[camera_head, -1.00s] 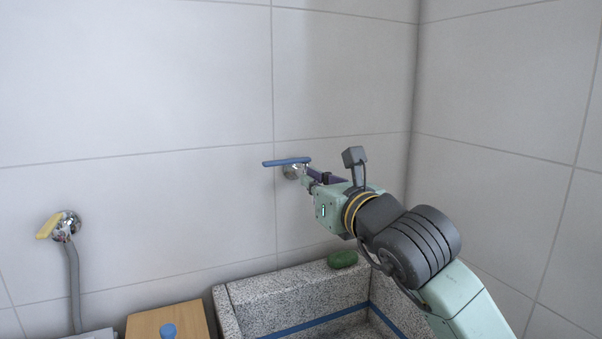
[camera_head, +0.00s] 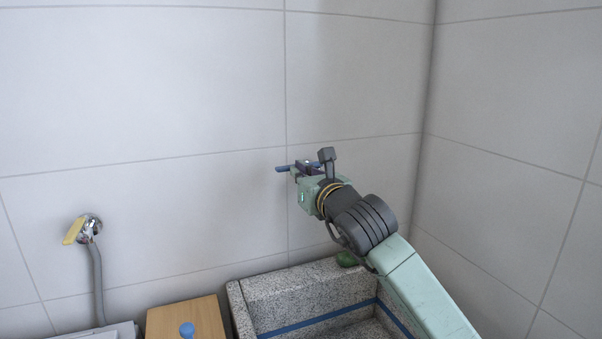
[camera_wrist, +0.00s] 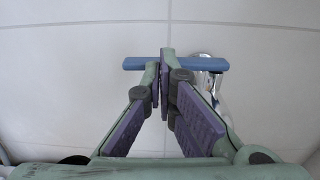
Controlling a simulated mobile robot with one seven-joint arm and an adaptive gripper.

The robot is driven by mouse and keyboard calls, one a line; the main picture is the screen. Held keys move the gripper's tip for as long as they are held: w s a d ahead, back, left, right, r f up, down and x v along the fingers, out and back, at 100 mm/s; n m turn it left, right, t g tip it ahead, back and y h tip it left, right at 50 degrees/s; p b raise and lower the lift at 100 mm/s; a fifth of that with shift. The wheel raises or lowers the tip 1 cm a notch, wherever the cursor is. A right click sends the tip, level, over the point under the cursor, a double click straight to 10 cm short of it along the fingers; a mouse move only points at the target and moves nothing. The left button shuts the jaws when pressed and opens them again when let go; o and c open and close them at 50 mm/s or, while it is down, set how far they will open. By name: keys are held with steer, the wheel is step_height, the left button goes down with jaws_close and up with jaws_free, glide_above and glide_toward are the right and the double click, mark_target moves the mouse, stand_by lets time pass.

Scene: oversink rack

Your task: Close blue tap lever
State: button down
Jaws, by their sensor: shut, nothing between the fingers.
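The blue tap lever (camera_head: 282,169) is on the back wall above the sink, lying roughly level, with its free end pointing left. My gripper hides most of it in the head view. In the wrist view the blue lever (camera_wrist: 141,63) runs crosswise, and its chrome tap body (camera_wrist: 205,84) sits under its right end. My gripper (camera_wrist: 164,62) is shut and empty, its fingertips overlapping the middle of the lever. I cannot tell whether they touch it. In the head view my gripper (camera_head: 300,166) is close to the wall at the lever.
A granite sink (camera_head: 290,292) with a blue stripe is below, with a green object (camera_head: 346,259) on its back rim. A yellow-handled tap (camera_head: 74,231) with a grey hose is at left. A wooden board (camera_head: 205,318) and a blue knob (camera_head: 187,329) are beside the sink.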

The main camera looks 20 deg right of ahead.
steer(key=shift+f, duration=0.1)
steer(key=h+b, duration=0.1)
steer(key=b, duration=0.1)
steer(key=w+m+h+b, duration=0.1)
steer(key=b, duration=0.2)
steer(key=shift+r, duration=0.25)
steer(key=shift+s, duration=0.1)
